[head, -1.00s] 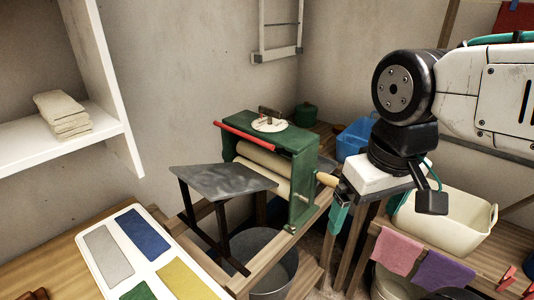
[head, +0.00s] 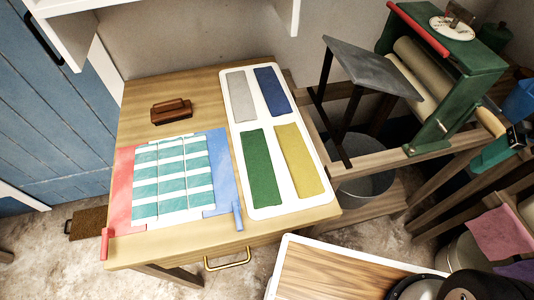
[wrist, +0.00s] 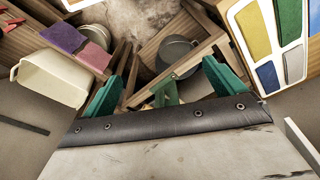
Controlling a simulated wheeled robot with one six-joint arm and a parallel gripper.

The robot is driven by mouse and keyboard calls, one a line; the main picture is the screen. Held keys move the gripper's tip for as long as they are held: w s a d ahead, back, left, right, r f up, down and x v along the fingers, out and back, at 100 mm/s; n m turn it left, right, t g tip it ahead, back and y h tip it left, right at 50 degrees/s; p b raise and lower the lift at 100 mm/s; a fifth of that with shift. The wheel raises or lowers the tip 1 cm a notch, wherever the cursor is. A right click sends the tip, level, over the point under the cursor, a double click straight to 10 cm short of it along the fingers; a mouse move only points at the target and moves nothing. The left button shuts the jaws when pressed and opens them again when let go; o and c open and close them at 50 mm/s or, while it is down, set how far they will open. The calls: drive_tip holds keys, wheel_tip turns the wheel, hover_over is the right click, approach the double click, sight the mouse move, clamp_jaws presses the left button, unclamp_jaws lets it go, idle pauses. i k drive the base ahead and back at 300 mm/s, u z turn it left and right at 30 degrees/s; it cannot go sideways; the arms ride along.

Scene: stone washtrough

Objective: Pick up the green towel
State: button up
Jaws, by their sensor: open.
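The green towel (head: 261,168) is a flat dark green strip. It lies in the front left part of a white tray (head: 281,207) on the wooden table, with a yellow towel (head: 296,160) to its right. Grey (head: 242,95) and blue (head: 271,90) towels lie behind them. In the wrist view the green towel (wrist: 288,20) shows at the upper right, well away from my gripper. My gripper (wrist: 162,88) is open, its two teal fingers wide apart, with no towel between them.
A striped teal and white cloth (head: 172,180) with red and blue sides lies left of the tray. A brown wooden block (head: 171,111) sits behind it. A green mangle (head: 465,60) and a metal bucket (head: 365,185) stand to the right. The table's front right corner is bare.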

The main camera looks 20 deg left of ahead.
sight(263, 181)
drive_tip(key=z, duration=1.3)
drive_tip(key=k, duration=1.25)
drive_tip(key=u, duration=1.2)
drive_tip(key=i, duration=0.5)
